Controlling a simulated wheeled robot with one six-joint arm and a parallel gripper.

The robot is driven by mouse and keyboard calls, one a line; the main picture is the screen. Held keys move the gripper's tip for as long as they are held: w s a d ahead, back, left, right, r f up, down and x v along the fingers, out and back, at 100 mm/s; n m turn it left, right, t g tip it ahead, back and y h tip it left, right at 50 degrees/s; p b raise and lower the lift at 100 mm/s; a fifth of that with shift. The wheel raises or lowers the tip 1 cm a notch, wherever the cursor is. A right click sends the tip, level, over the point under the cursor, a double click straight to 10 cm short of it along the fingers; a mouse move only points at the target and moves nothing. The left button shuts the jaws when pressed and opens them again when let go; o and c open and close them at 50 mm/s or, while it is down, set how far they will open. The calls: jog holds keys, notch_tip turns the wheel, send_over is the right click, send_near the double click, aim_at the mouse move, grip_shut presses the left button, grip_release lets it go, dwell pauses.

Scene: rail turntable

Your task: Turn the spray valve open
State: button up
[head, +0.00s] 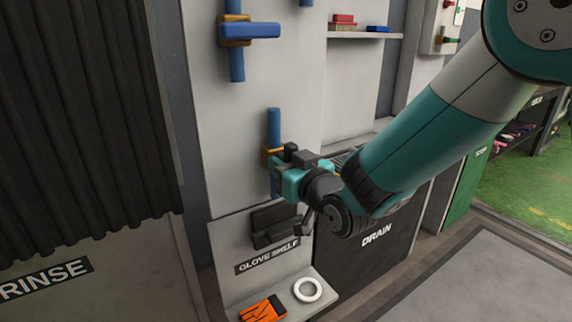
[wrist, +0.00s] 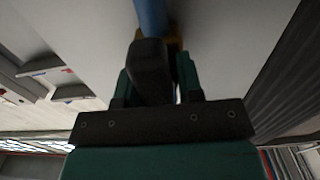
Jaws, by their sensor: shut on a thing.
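A valve with a brass-coloured body (head: 268,154) sits on a vertical blue pipe (head: 274,125) on the pale wall panel. The body also shows behind my fingers in the wrist view (wrist: 176,46). My gripper (head: 286,176) is at this valve, with its teal fingers on either side of a dark grey block that looks like the valve's handle (wrist: 150,70). It is shut on that handle. The gripper hides much of the valve and part of the pipe. Another valve, with a horizontal blue handle (head: 250,30), is higher up on the left. No label naming either valve shows.
Below my gripper is a dark bracket (head: 274,222) and the glove shelf (head: 326,286), with an orange glove (head: 263,309) and a white ring (head: 308,290). The dark drain cabinet (head: 350,262) stands to the right. A dark curtain (head: 85,110) hangs at left.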

jog(key=o, duration=0.7)
jog(key=shift+r, duration=0.1)
jog(key=shift+o, duration=0.2)
jog(key=b+v, duration=1.5)
jog(key=v, duration=0.2)
jog(key=shift+d, duration=0.25)
jog(key=shift+s, duration=0.1)
